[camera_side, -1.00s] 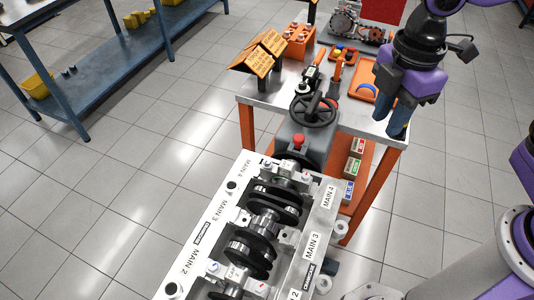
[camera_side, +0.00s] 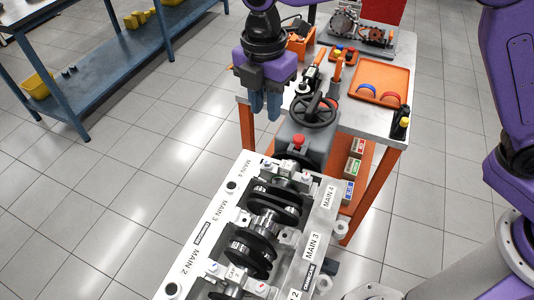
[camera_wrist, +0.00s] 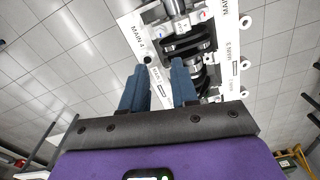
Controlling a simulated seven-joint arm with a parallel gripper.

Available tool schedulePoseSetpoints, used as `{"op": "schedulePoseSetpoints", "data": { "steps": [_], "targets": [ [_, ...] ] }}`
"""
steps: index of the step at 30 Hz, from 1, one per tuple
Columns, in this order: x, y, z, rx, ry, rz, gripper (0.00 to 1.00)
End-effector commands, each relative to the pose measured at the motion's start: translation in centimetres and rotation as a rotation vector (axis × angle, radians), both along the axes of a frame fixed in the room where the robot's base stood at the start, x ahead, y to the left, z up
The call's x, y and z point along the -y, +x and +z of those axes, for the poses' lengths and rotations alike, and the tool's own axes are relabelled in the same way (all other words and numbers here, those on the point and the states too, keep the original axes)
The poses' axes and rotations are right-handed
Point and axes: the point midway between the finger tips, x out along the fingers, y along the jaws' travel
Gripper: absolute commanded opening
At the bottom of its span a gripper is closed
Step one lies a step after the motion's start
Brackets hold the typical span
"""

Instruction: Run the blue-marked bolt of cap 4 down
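My gripper (camera_side: 265,112) hangs fingers down in the side view, above and to the left of the black handwheel, with nothing visible between its fingers. In the wrist view its two blue fingers (camera_wrist: 160,80) stand apart. The engine block (camera_side: 217,218) lies below, with its MAIN 4 end nearest the bench. Cap 4 (camera_side: 285,172) sits across the crankshaft at that end, apart from the gripper. In the wrist view cap 4 (camera_wrist: 189,23) shows a small blue mark (camera_wrist: 203,14) on one side and a red mark on the other. How far its bolts stand up is too small to tell.
The handwheel (camera_side: 313,110) and a red knob (camera_side: 298,141) stand close to the MAIN 4 end. Open floor lies left of the block.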

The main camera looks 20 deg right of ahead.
Motion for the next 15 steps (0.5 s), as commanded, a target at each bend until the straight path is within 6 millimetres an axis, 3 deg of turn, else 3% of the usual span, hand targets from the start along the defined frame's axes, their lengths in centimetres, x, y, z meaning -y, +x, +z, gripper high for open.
{"op": "schedulePoseSetpoints", "data": {
  "steps": [15],
  "targets": [
    [0.2,-0.3,-9.9,-0.001,-0.003,-0.001,0.29]
  ]
}}
